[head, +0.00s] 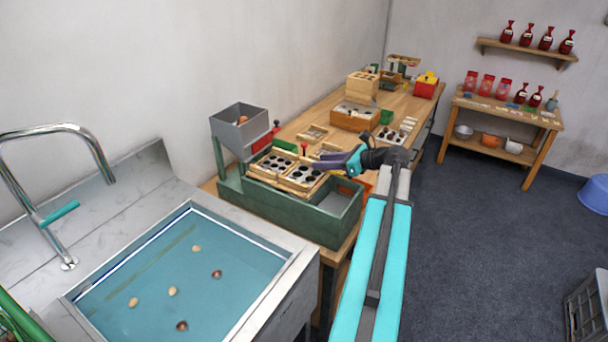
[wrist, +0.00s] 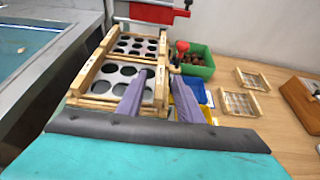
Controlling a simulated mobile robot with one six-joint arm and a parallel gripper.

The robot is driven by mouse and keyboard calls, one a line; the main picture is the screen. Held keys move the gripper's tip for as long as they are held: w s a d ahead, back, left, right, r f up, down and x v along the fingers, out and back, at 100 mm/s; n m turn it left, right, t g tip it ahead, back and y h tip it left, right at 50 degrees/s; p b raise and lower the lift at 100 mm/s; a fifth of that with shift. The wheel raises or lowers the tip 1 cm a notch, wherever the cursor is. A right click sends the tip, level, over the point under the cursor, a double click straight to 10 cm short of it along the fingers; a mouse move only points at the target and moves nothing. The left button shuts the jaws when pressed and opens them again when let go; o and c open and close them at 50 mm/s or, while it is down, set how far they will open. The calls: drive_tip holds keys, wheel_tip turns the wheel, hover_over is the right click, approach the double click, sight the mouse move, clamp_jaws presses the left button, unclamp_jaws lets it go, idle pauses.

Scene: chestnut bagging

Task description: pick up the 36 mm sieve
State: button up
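Two wooden-framed sieves with round dark holes sit side by side on the green machine (head: 275,206). The nearer sieve (head: 302,177) is also in the wrist view (wrist: 98,87), with large holes; the other sieve (head: 270,164) lies beyond it in the wrist view (wrist: 136,44). I cannot read a size on either, so I cannot tell which is 36 mm. My gripper (head: 328,163) is at the nearer sieve's right end. In the wrist view its purple fingers (wrist: 158,94) are apart, one over the holes, one past the end rail. Contact is unclear.
Two small mesh-bottomed frames (wrist: 240,103) lie on the wooden bench. A green bin (wrist: 196,68) of chestnuts and a blue bin (wrist: 200,92) are close to my fingers. A grey hopper (head: 239,125) stands over the machine; the blue sink basin (head: 150,275) is at left.

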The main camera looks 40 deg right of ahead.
drive_tip(key=shift+x, duration=1.45)
clamp_jaws()
